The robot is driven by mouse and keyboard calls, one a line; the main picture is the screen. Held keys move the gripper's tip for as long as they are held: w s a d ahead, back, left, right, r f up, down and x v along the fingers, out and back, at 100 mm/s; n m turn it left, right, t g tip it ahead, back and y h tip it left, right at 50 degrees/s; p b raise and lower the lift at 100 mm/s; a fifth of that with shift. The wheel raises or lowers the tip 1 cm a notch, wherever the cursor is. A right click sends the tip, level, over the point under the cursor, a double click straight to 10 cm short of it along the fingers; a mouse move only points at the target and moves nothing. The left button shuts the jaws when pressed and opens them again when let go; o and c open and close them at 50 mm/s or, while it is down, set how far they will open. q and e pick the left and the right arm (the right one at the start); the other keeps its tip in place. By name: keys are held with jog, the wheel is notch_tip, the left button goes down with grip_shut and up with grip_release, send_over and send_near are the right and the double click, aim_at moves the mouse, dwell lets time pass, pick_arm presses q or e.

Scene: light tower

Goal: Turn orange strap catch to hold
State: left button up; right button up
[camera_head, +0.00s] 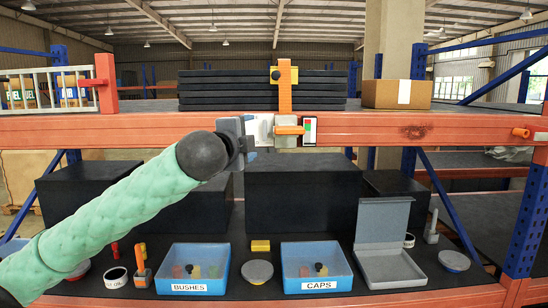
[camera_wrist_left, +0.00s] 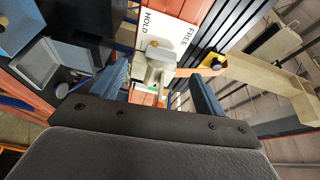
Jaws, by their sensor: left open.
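The strap catch sits on the front of the orange shelf beam, with a grey hub and an orange lever (camera_head: 289,130) that points right, roughly level. A white plate (camera_wrist_left: 168,30) beside it reads FREE on its upper side and HOLD on its lower side. An orange strap (camera_head: 285,92) runs up from there over the black stack. My left gripper (camera_head: 243,142) is just left of the catch and open. In the left wrist view the grey hub (camera_wrist_left: 159,62) shows between its fingers; I cannot tell whether they touch it. My right gripper is out of view.
Black panels (camera_head: 220,90) are stacked on the upper shelf, with a cardboard box (camera_head: 384,93) to the right. Blue bins (camera_head: 193,287) and an open grey case (camera_head: 392,283) stand on the lower shelf.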

aim_at(264, 132)
pick_arm(q)
jog(key=shift+m, duration=0.5)
jog(key=p+x, duration=0.1)
jog(key=x, duration=0.1)
jog(key=p+x, duration=0.1)
jog(key=x, duration=0.1)
jog(key=p+x, duration=0.2)
jog(key=shift+w+d+r, duration=0.15)
jog(key=shift+d+r, duration=0.2)
jog(key=shift+d, duration=0.1)
jog(key=shift+w+d+f+p, duration=0.2)
jog(key=shift+w+p, duration=0.15)
jog(key=shift+w, duration=0.25)
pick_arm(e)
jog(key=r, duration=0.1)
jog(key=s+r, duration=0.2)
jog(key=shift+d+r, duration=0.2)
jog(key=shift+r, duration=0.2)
pick_arm(q)
jog(key=shift+c, duration=0.2)
jog(key=c, duration=0.9)
jog(key=shift+c, duration=0.2)
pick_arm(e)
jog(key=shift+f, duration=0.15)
